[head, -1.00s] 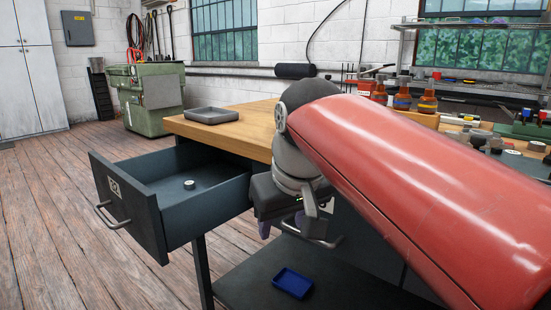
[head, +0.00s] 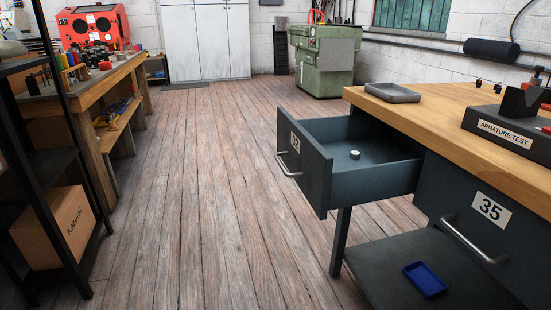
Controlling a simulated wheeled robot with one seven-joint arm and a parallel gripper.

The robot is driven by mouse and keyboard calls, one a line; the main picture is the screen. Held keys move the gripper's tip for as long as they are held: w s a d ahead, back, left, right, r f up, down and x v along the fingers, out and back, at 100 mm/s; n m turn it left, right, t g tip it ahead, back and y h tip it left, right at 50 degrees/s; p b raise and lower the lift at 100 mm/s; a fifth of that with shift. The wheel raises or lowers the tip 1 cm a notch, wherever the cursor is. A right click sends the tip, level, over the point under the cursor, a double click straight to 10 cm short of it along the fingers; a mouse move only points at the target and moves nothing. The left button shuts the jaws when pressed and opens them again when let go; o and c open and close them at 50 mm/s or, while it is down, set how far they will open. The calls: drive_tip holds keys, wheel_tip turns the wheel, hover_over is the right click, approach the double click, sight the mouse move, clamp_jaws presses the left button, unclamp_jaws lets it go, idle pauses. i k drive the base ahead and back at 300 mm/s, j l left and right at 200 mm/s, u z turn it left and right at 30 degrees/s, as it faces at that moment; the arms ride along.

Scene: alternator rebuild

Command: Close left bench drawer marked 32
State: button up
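The left bench drawer (head: 313,172) stands pulled well out of the workbench in the head view, right of the middle. Its dark front carries a white label (head: 295,142), seen at a steep angle, that looks like 32, and a curved metal handle (head: 287,168). A small round metal part (head: 355,154) lies inside the drawer. My gripper and arm are not in view now, so how the gripper stands cannot be seen.
The wooden bench top (head: 440,110) holds a grey tray (head: 392,92) and an armature test box (head: 510,135). Drawer 35 (head: 480,210) is shut. A blue tray (head: 425,279) lies on the lower shelf (head: 385,270). The plank floor (head: 215,190) left of the drawer is clear. A black rack (head: 55,190) stands at left.

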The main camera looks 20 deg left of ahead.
sight(315, 152)
drive_tip(key=u, duration=1.1)
drive_tip(key=i+j, duration=0.35)
drive_tip(key=i+j+u, duration=0.15)
drive_tip(key=i+j, duration=0.15)
drive_tip(key=i, duration=0.15)
